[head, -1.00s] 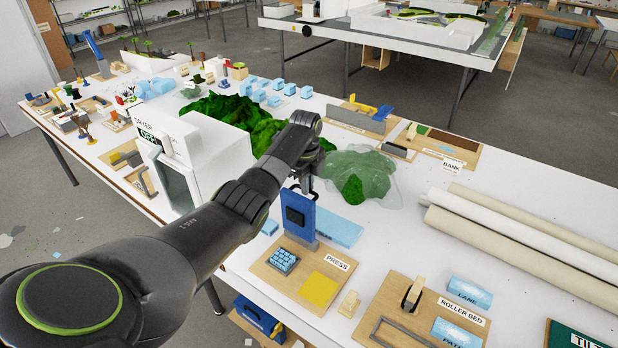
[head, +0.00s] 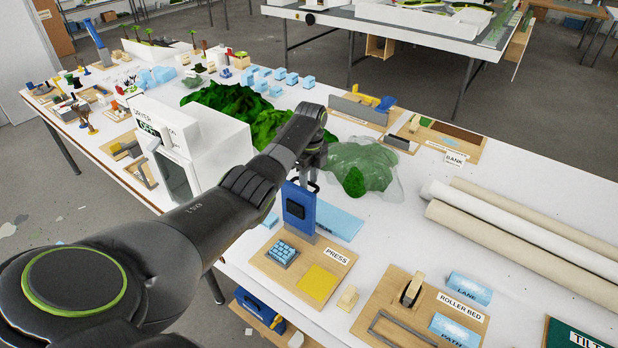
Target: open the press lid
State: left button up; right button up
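The press is a wooden board (head: 277,284) labelled PRESS near the table's front edge. Its blue lid (head: 299,212), with a dark pad on its face, stands upright at the back of the board. A light blue gridded block (head: 281,253) and a yellow square (head: 317,283) lie on the board. My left gripper (head: 314,185) points down just behind the lid's top right corner. Its fingers are small, dark and partly hidden by the lid, so I cannot tell their opening or whether they touch the lid. My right gripper is not in view.
A white dryer box (head: 190,150) stands left of the press, near my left arm. Green terrain (head: 235,112) and a translucent sheet (head: 385,165) lie behind. The roller bed board (head: 400,300) is at right, with long rolls (head: 520,235) beyond it.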

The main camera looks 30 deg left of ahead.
pick_arm(q)
jog(key=shift+r, duration=0.15)
notch_tip(320, 180, up, 17)
jog(key=p, duration=0.2)
jog(key=shift+w+p, duration=0.3)
jog(key=shift+w, duration=0.1)
dwell(0.5)
